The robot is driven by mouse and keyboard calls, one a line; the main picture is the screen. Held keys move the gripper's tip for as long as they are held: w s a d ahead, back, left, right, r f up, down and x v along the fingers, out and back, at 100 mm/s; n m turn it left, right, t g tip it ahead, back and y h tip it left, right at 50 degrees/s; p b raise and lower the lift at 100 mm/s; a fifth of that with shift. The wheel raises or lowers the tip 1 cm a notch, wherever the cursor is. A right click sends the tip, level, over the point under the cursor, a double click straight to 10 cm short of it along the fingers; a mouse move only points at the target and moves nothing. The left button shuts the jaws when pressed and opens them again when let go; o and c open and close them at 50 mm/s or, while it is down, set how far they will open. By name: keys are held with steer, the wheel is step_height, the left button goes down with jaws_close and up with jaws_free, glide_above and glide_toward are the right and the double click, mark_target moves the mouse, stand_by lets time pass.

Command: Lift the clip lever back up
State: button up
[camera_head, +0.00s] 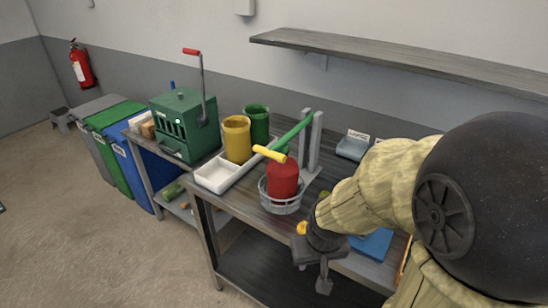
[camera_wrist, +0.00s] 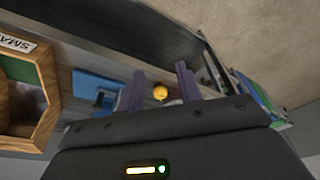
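The clip lever is a green bar (camera_head: 290,133) with a yellow grip (camera_head: 269,155). It runs from a grey upright frame (camera_head: 311,143) down to the left, its grip low beside the top of a red bag-like object (camera_head: 283,179). The red object stands in a wire basket (camera_head: 284,204) under the lever. My gripper (camera_head: 314,284) is at the table's front edge, lower than the lever and to its right, apart from it. In the wrist view, my gripper (camera_wrist: 159,92) has its fingers apart with nothing held between them. The lever is not recognisable there.
A white tray (camera_head: 213,178), yellow (camera_head: 237,139) and green (camera_head: 257,123) canisters and a green cranked machine (camera_head: 183,124) stand left. An orange-yellow knob (camera_head: 301,228) and blue item (camera_head: 372,244) are near my wrist. A wooden hexagonal holder (camera_wrist: 22,139) shows left in the wrist view. A shelf (camera_head: 400,58) hangs above.

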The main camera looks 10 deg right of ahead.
steer(key=shift+w+f, duration=0.1)
steer(key=shift+f, duration=0.1)
jaws_close()
steer(key=w+d+f+n+g+h+p, duration=0.1)
steer(key=w+d+f+n+g+h, duration=0.15)
steer(key=w+n+h, duration=0.4)
steer(key=w+d+f+n+g+h+p, duration=0.1)
steer(key=w+f+n+h, duration=0.35)
steer(key=n+h, duration=0.3)
steer(key=w+a+r+n+t+h, duration=0.1)
steer(key=w+a+n+t, duration=0.5)
steer(key=a+t, duration=0.3)
steer(key=w+a+r+n+t+h+p, duration=0.1)
steer(key=w+a+n+t, duration=0.5)
steer(key=a+t, duration=0.3)
steer(key=shift+a+r+n+t+h, duration=0.3)
steer(key=shift+a+r+n+t, duration=0.1)
steer(key=shift+n+t, duration=0.35)
